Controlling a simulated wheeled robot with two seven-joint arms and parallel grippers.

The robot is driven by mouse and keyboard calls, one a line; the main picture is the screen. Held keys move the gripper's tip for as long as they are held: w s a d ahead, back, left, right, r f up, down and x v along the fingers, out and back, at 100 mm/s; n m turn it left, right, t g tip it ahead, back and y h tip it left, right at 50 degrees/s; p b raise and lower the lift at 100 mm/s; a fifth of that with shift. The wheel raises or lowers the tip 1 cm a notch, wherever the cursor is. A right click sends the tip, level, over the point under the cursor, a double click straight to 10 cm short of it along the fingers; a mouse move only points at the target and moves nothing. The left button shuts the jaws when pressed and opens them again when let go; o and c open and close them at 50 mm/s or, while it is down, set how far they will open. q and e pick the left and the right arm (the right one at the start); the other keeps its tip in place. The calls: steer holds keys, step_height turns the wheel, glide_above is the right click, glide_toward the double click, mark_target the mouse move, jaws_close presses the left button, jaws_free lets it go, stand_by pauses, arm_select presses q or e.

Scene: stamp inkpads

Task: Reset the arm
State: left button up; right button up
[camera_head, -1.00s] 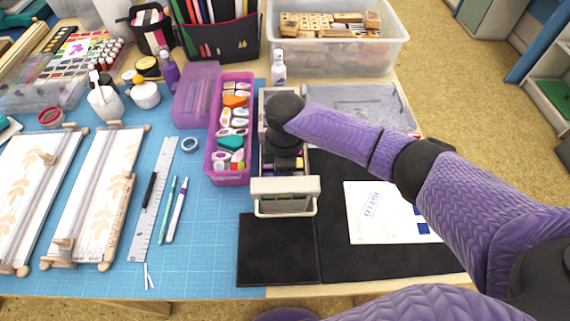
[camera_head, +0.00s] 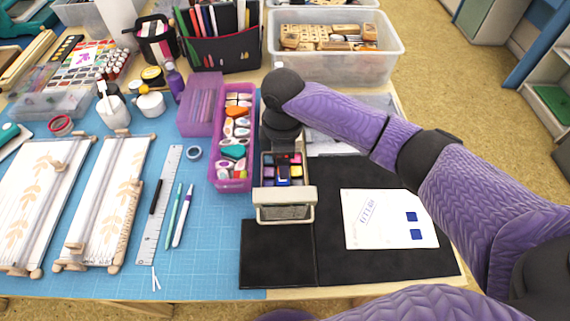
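My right arm, in purple sleeves, reaches in from the right. My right gripper (camera_head: 284,158) points down over the open inkpad box (camera_head: 285,200). Its fingers are small and dark here, and I cannot tell whether they are open or shut. Several coloured inkpads and a small blue item (camera_head: 283,174) lie in the box just below the gripper. A white paper (camera_head: 385,235) with blue printed text and two blue squares lies on the black mat (camera_head: 335,260). My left gripper is not in view.
A pink tray (camera_head: 236,183) of stamps stands left of the box. A clear bin (camera_head: 392,65) of wooden stamps is behind. The black mat's front is clear.

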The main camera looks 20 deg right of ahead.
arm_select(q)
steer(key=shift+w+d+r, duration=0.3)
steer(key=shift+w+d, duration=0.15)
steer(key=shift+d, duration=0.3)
arm_select(e)
steer(key=shift+r, duration=0.85)
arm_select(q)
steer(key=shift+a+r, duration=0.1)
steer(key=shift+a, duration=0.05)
